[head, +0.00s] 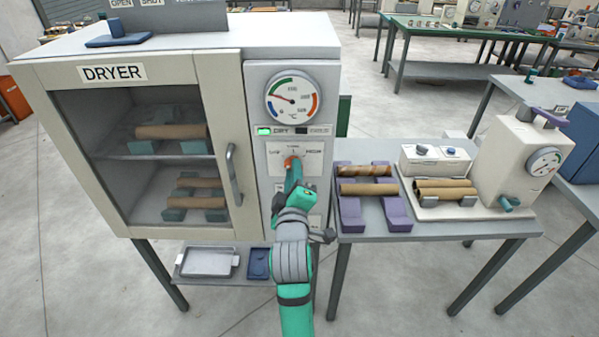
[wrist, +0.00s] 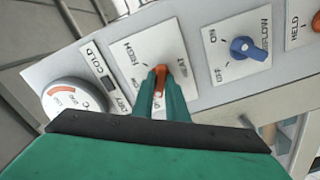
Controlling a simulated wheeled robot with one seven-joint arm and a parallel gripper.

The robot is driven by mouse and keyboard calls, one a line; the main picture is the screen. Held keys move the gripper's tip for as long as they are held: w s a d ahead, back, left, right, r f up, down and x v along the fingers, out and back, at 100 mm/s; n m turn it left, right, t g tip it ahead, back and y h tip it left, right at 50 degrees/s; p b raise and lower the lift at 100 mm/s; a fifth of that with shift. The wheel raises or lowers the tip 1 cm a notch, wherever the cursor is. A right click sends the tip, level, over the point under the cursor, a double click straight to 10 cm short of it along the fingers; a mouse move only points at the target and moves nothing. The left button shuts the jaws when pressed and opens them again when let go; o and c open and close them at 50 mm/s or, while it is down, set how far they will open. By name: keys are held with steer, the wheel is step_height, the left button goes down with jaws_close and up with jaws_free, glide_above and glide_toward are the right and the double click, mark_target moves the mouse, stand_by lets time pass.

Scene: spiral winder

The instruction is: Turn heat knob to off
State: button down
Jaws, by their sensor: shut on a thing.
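The orange-red heat knob (wrist: 160,78) sits on a white plate marked HIGH and HEAT on the dryer's front panel. It also shows in the head view (head: 290,161), on a plate with LOW at its left and HIGH at its right. My green gripper (wrist: 160,98) is shut on the knob, with one finger on each side of it. In the head view my gripper (head: 292,170) reaches up to the knob and covers its lower part. I cannot tell exactly which mark the knob points to.
A blue airflow knob (wrist: 247,48) is on the neighbouring plate. The dial gauge (head: 292,97) and a lit green DRY lamp (head: 264,131) are above the heat plate. The dryer door handle (head: 233,174) is at left. A side table (head: 440,231) with tubes on purple stands is at right.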

steer(key=c, duration=1.8)
jaws_free()
steer(key=shift+o, duration=0.2)
steer(key=shift+s, duration=0.1)
steer(key=s, duration=1)
steer(key=shift+s, duration=0.3)
